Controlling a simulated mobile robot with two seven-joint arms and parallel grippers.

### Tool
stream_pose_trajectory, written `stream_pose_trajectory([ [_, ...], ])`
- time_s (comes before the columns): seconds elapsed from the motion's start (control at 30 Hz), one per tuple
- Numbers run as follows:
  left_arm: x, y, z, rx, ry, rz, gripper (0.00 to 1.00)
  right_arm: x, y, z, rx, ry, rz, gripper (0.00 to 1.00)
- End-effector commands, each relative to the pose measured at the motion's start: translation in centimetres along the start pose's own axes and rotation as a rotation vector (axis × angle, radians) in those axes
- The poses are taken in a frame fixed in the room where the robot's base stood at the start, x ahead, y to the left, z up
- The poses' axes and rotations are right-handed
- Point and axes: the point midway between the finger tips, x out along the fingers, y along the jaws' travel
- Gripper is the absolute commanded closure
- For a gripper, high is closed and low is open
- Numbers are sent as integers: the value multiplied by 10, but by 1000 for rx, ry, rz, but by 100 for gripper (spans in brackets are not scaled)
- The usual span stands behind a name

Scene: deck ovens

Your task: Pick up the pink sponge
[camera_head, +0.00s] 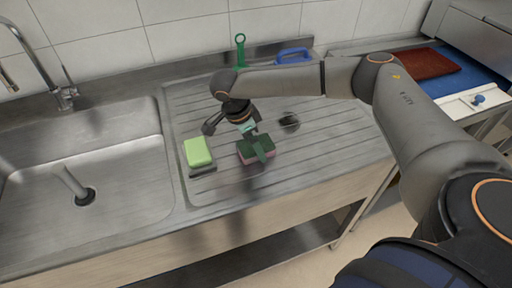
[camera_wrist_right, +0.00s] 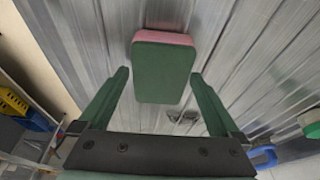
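The pink sponge (camera_head: 247,157) has a dark green scouring top and lies on the ribbed steel drainboard (camera_head: 330,150). In the wrist view the sponge (camera_wrist_right: 165,70) shows its green face and a pink edge at the top. My right gripper (camera_head: 257,143) is over the sponge, and one green finger covers part of it. In the wrist view my right gripper (camera_wrist_right: 159,75) is open, with the sponge between and slightly beyond its two fingertips and a visible gap on each side. Whether the fingers reach down to its height is unclear. My left gripper is not in view.
A light green sponge (camera_head: 198,152) lies left of the pink one, by the sink basin (camera_head: 130,160). A green brush (camera_head: 240,52) and a blue-handled item (camera_head: 291,56) are at the back. A small dark object (camera_head: 289,121) lies to the right. The drainboard's right part is clear.

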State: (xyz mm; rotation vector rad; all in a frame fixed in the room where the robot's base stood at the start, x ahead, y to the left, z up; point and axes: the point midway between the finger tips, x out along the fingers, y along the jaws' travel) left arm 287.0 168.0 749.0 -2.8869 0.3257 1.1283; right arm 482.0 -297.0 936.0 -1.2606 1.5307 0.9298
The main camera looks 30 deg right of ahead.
Motion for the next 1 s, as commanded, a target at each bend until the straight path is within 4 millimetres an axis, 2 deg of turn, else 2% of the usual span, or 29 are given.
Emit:
stream_pose_trajectory([
  [0.07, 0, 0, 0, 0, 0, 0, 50, 0, 0, 0, 0, 0, 0, 11],
  [0.6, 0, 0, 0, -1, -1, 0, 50, 0, 0, 0, 0, 0, 0, 71],
  [1.0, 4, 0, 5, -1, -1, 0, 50, -1, -1, 0, 1, 0, -3, 72],
])
